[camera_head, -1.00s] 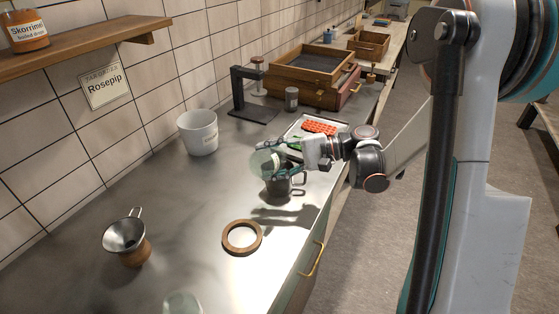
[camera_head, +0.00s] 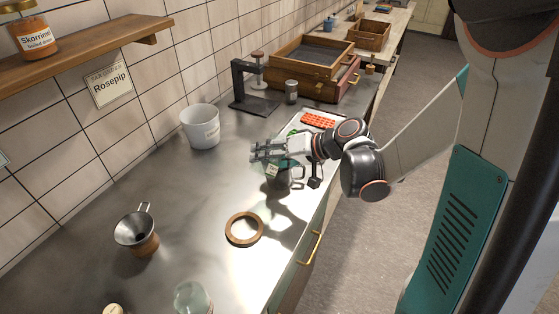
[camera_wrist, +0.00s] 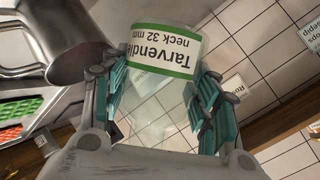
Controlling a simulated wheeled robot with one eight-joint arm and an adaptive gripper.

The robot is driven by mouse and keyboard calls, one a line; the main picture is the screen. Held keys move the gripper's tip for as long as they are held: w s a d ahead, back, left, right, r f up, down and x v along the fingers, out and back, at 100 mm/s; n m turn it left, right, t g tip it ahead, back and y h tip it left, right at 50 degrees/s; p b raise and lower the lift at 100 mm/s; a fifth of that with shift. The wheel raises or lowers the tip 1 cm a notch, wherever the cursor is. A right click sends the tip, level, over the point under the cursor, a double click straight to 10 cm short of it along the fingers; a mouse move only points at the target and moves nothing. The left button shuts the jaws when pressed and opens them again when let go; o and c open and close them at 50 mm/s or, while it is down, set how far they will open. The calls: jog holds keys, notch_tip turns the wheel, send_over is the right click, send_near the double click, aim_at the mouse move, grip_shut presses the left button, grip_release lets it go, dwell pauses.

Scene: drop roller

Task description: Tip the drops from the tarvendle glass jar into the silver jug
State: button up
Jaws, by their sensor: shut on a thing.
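My gripper (camera_head: 262,152) is shut on the tarvendle glass jar (camera_head: 272,170), a clear jar with a white, green-edged label. In the wrist view the jar (camera_wrist: 165,55) sits between my teal finger pads (camera_wrist: 160,100), its label upside down. The tile wall shows through its glass, and I make out no drops in it. The silver jug (camera_wrist: 82,40) is close beside the jar at the upper left of the wrist view; I cannot tell whether they touch.
A wooden ring (camera_head: 244,229), a metal funnel (camera_head: 135,228) on a wooden base and another glass jar (camera_head: 192,299) stand nearer on the counter. A white bucket (camera_head: 201,127) is by the wall. An orange mould (camera_head: 318,119) and a black stand (camera_head: 253,88) lie beyond.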

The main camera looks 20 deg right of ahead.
aim_at(269, 170)
jog(key=shift+f+n+t+h, duration=0.3)
jog(key=shift+f+n, duration=0.1)
jog(key=shift+f, duration=0.05)
jog(key=shift+w+n+t+h+b, duration=0.15)
jog(key=shift+n+t+h+b, duration=0.15)
jog(key=shift+s+a+f+n+t+h+b, duration=0.1)
jog(key=shift+s+a+n+t+h+b, duration=0.55)
jog(key=shift+n, duration=0.25)
jog(key=n+b, duration=0.1)
jog(key=t+h+b, duration=0.1)
jog(key=n+t+b, duration=0.1)
jog(key=shift+s+a+f+n+h, duration=0.25)
jog(key=shift+s+a+f+n, duration=0.05)
jog(key=shift+s+a, duration=0.1)
jog(key=shift+s+r+p, duration=0.15)
jog(key=shift+r+p, duration=1.9)
jog(key=shift+r, duration=0.5)
